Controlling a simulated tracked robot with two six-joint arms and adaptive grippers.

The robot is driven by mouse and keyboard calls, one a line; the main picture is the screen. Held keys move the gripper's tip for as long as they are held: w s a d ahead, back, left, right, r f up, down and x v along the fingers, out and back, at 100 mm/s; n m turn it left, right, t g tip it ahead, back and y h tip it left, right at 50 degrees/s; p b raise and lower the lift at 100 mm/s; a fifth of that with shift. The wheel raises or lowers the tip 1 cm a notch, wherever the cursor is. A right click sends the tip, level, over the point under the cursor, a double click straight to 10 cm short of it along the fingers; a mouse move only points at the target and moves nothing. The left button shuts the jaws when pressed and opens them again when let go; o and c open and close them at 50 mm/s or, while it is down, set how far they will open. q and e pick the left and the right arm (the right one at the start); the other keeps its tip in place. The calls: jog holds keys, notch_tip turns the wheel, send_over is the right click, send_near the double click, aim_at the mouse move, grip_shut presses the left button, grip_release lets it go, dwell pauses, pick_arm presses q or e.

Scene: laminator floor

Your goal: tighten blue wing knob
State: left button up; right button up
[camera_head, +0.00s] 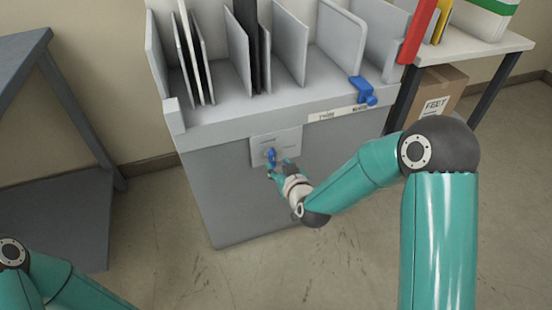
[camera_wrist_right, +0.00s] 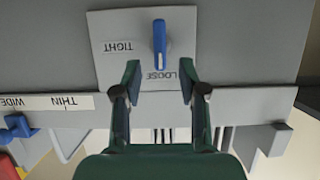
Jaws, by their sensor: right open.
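The blue wing knob (camera_head: 270,156) sits on a light plate (camera_head: 290,138) on the front of the grey cabinet. In the right wrist view the knob (camera_wrist_right: 160,45) is a narrow blue wing standing lengthwise, with its lower end at the upside-down word LOOSE. The word TIGHT is to its left. My right gripper (camera_head: 279,166) is at the plate; in its wrist view the open fingers (camera_wrist_right: 160,82) are on either side of the knob's line, with the tips short of most of the wing. No contact shows. My left arm shows at the lower left; its gripper is out of view.
A blue slider (camera_head: 362,91) sits on the cabinet's edge by a strip (camera_wrist_right: 55,102) marked THIN and WIDE. Upright dividers stand on top. A grey table (camera_head: 60,200) is at left, a cardboard box (camera_head: 440,90) at right. The floor before the cabinet is clear.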

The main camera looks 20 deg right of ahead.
aim_at(274, 160)
jog(key=x, duration=0.6)
jog(key=shift+w+f+b, duration=0.2)
jog(key=shift+w+b, duration=0.15)
jog(key=shift+b, duration=0.05)
